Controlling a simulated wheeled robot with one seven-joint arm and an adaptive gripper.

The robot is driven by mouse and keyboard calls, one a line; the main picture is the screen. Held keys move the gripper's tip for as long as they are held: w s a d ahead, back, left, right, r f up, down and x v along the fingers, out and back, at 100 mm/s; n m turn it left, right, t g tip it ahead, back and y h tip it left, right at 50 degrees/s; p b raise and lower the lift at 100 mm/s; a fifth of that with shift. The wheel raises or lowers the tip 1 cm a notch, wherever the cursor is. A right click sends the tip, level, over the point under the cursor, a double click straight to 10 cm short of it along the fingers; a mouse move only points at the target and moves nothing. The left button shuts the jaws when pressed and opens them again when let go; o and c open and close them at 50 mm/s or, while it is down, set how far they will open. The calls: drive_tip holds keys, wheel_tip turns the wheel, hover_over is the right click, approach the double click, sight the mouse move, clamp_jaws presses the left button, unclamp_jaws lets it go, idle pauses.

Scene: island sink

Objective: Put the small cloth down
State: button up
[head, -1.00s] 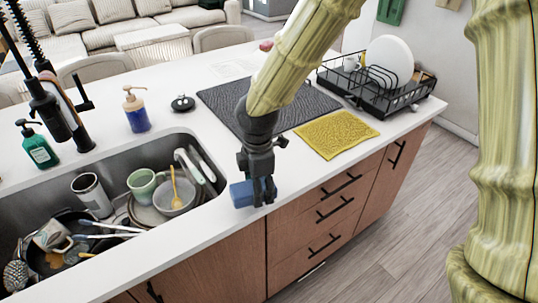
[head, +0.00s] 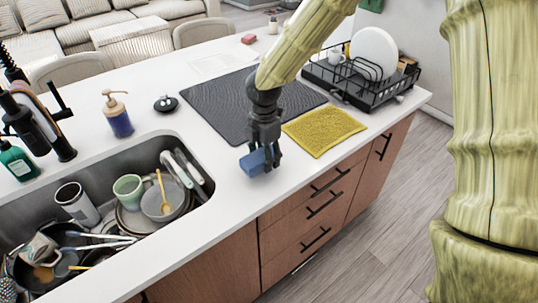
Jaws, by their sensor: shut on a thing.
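My gripper (head: 265,153) is shut on a small blue cloth (head: 254,163), which looks like a folded block. It holds the cloth low at the front part of the white counter (head: 215,232), between the sink and the yellow cloth. I cannot tell whether the blue cloth touches the counter. A yellow textured cloth (head: 323,130) lies flat to the right of my gripper, near the counter's front edge. My gripper's fingers partly hide the blue cloth.
A dark ribbed mat (head: 215,105) lies behind my gripper. A black dish rack (head: 385,92) with a white plate stands at the right end. The sink (head: 60,185) at left holds several dishes. A soap bottle (head: 118,118) stands behind it. Bare counter lies between sink and gripper.

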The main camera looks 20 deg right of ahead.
drive_tip(key=shift+w+d+f+p, duration=0.1)
drive_tip(key=shift+w+d+p, duration=0.3)
drive_tip(key=shift+w+d, duration=0.7)
wheel_tip(320, 180, down, 4)
drive_tip(key=shift+w+r+p, duration=0.1)
drive_tip(key=shift+r+p, duration=0.15)
drive_tip(key=shift+p, duration=0.3)
drive_tip(key=shift+s+f, duration=0.2)
drive_tip(key=shift+f, duration=0.2)
drive_tip(key=o, duration=1.1)
drive_tip(key=shift+o, duration=0.8)
drive_tip(key=shift+w+f, duration=0.1)
wheel_tip(320, 180, up, 13)
drive_tip(key=shift+f+b, duration=0.1)
drive_tip(key=shift+b, duration=0.9)
